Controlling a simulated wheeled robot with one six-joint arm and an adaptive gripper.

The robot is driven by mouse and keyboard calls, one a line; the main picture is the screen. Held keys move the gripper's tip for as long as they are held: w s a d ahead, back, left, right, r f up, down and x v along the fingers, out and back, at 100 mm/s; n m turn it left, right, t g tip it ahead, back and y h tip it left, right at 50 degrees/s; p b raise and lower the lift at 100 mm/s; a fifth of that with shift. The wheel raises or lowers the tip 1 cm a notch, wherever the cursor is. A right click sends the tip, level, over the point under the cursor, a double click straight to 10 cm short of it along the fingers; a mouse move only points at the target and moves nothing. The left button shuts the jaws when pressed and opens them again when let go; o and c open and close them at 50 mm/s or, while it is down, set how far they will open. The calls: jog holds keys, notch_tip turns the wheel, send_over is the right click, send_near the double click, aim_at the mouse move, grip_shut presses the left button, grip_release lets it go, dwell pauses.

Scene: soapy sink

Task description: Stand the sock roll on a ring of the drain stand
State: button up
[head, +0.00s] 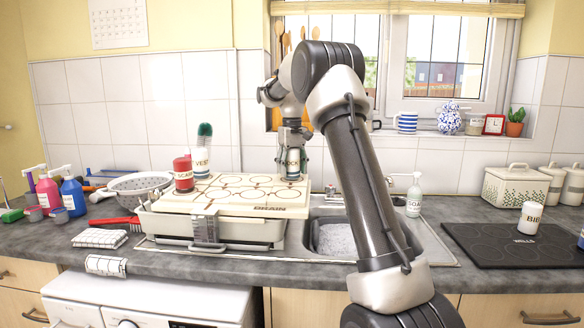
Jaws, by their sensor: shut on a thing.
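My gripper (292,148) points down over the back right part of the drain stand (246,212) and is shut on the sock roll (292,166). The sock roll is upright, with dark lettering on a pale band, and partly hidden by my gripper. Its lower end is at a ring near the stand's right edge; I cannot tell whether it touches. The stand's pale top has several dark-outlined rings. A red scarf roll (183,174) and a white vest roll (201,163) stand at its left.
The sink basin (338,240) with suds is right of the stand. A soap bottle (414,196) stands behind it. A white bib roll (529,218) stands on the dark hob (490,243). A colander (138,184) and bottles (72,194) are at left.

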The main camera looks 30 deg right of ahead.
jog(key=o, duration=1.3)
jog(key=shift+f, duration=0.1)
jog(key=shift+r, duration=6.5)
